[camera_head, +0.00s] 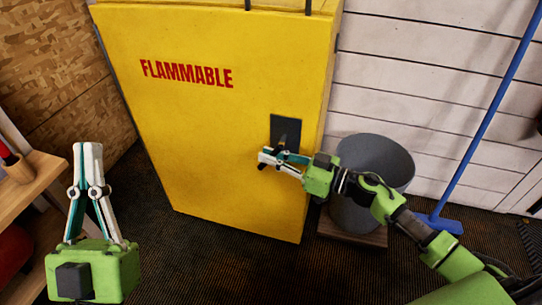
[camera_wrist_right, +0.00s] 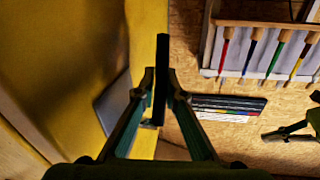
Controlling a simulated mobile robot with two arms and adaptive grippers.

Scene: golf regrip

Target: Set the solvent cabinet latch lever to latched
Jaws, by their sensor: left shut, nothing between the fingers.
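The yellow solvent cabinet (camera_head: 215,130) stands ahead with red FLAMMABLE lettering. Its dark latch plate (camera_head: 286,128) is near the right edge of the door. In the right wrist view the black latch lever (camera_wrist_right: 161,50) stands out as a bar in front of the plate (camera_wrist_right: 115,105). My right gripper (camera_head: 272,155) is at the lower part of the plate; in its wrist view the fingers (camera_wrist_right: 160,85) close on both sides of the lever. The head view mostly hides the lever. My left gripper (camera_head: 88,148) is shut and empty, pointing up at lower left, away from the cabinet.
A grey bin (camera_head: 375,155) stands right of the cabinet, behind my right arm. A blue broom (camera_head: 480,120) leans on the white wall. A wooden shelf (camera_head: 35,175) is at left. The wrist view shows a rack of coloured-shaft tools (camera_wrist_right: 260,45). Dark floor lies between.

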